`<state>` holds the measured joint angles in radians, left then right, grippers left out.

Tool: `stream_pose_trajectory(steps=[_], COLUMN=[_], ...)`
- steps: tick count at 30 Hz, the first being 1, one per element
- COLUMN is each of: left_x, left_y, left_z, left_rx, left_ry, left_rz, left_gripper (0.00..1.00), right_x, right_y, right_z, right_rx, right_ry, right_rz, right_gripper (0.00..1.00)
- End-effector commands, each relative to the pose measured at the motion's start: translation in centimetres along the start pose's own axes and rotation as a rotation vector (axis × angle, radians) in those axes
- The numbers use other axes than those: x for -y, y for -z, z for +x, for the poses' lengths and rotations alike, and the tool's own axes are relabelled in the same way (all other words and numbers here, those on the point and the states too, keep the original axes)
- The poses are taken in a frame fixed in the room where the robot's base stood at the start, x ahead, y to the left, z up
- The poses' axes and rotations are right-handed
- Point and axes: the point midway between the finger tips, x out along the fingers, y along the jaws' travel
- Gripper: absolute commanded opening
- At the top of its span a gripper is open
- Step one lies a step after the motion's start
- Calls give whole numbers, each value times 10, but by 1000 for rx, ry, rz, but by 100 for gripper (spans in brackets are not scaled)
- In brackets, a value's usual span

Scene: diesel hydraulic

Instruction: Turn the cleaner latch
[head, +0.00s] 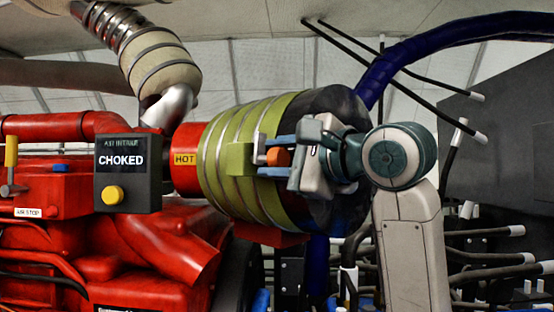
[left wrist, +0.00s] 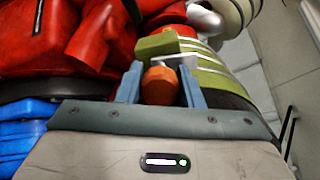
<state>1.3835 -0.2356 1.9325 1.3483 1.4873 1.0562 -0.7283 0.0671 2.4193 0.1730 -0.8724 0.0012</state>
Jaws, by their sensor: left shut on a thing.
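The air cleaner (head: 222,150) is a large olive-green drum with pale bands and a dark right end. An olive latch block (head: 238,159) stands on its side, with an orange knob (head: 278,157) to its right. My left gripper (head: 274,156) has one blue finger above and one below the orange knob, shut on it. In the left wrist view the orange knob (left wrist: 160,86) sits between the blue fingers, in front of a pale plate (left wrist: 179,60) and the olive block (left wrist: 158,42). The fingers hide the knob's sides. My right gripper is not in view.
A dark box (head: 128,174) reading "CHOKED", with a yellow button, stands left of the drum. Red engine parts (head: 150,240) fill the lower left. A blue hose (head: 420,50) arches at upper right. Dark rods with pale ends (head: 490,255) stick out at right.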

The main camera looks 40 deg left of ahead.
Motion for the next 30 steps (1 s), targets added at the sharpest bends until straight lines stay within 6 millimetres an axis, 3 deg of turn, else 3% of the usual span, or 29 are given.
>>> stream_pose_trajectory(steps=[9, 25, 26, 29, 30], left_x=[-1, -1, -1, -1, -1], left_y=[0, 0, 0, 0, 0], left_z=[0, 0, 0, 0, 0], left_rx=[0, 0, 0, 0, 0], left_ry=[-2, -2, -2, -2, -2], left_rz=[-119, -142, -142, -142, -142], left_gripper=[11, 11, 36, 55, 55], right_x=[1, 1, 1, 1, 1], right_y=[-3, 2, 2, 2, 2], right_z=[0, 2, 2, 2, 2], right_rx=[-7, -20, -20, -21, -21], right_ry=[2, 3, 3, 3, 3], right_rz=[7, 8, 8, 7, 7], right_gripper=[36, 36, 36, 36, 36])
